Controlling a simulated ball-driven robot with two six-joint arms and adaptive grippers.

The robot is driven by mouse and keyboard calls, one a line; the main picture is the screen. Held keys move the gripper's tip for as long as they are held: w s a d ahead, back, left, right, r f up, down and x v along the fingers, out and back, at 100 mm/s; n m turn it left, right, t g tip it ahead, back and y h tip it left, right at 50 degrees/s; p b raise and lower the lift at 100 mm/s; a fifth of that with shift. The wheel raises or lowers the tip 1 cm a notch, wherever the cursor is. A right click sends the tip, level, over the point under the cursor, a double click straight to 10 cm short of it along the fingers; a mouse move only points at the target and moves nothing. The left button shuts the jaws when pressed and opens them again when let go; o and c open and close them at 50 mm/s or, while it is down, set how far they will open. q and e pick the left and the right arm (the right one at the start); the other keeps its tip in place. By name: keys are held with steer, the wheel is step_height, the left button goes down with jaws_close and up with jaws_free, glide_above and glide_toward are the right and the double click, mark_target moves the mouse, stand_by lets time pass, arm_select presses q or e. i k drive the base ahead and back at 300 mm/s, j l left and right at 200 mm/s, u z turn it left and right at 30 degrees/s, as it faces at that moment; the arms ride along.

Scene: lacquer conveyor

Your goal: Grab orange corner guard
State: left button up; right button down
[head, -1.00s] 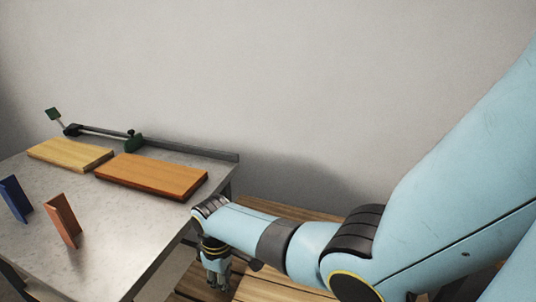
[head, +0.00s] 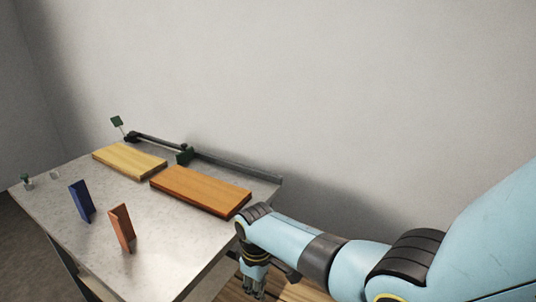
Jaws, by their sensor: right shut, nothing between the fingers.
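The orange corner guard (head: 122,227) stands upright on the grey table (head: 190,238), near its front side. A blue corner guard (head: 81,201) stands upright to its left and a little farther back. My right gripper (head: 254,290) points down beyond the table's right edge, over a wooden surface. It is shut and empty, well to the right of the orange corner guard and apart from it. My left gripper is not in view.
A yellow wooden board (head: 129,161) and an orange-brown board (head: 200,191) lie along the table's back. Behind them runs a dark rail (head: 227,166) with a green clamp (head: 184,153). Wooden slats (head: 290,291) lie right of the table. The table's middle is clear.

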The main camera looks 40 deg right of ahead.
mark_target(127, 228)
steer(key=k+j, duration=0.8)
